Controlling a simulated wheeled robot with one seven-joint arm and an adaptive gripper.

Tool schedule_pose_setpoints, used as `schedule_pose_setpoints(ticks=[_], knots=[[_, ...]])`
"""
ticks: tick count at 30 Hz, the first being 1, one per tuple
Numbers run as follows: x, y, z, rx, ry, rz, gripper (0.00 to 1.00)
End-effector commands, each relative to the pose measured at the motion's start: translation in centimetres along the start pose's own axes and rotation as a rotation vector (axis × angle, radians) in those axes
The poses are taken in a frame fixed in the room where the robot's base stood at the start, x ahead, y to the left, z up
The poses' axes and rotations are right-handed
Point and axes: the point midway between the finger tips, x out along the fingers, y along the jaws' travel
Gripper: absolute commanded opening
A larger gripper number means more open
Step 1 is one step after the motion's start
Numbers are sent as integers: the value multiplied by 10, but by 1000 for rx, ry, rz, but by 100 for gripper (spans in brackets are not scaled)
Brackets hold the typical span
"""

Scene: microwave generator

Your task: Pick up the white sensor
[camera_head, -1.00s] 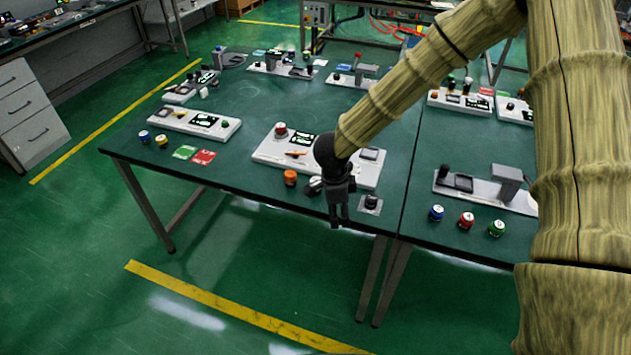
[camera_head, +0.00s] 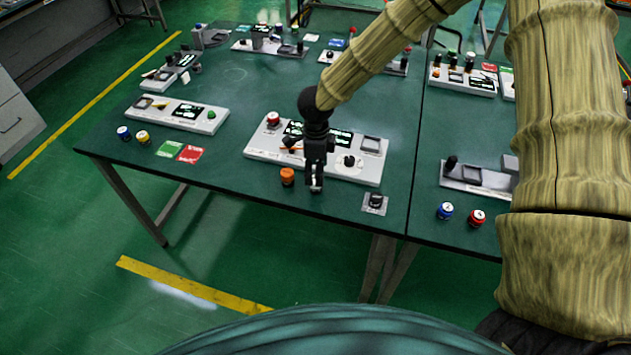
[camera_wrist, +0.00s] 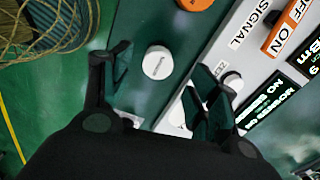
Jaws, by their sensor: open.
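The white sensor (camera_wrist: 158,62) is a small round white piece on the dark green table, seen from above in the wrist view. It lies between the two dark fingers of my gripper (camera_wrist: 161,74), apart from both. My gripper is open and holds nothing. In the head view my gripper (camera_head: 316,182) points down at the table's front edge area, and its fingers mostly hide the sensor there.
A white panel (camera_head: 258,146) with displays and knobs stands just behind my gripper. An orange cap (camera_head: 287,176) is close on the left, and a small grey plate with a black knob (camera_head: 375,202) on the right. Red (camera_head: 191,154) and green cards lie further left.

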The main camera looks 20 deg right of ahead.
Motion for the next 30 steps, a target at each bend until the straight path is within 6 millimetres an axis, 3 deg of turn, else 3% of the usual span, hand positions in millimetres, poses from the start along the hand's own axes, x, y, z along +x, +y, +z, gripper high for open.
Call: schedule_pose_setpoints(ticks=[8,21,30], knots=[[14,1,0,-1,1,0,60],[59,2,0,-1,1,1,60],[62,2,0,0,-1,0,60]])
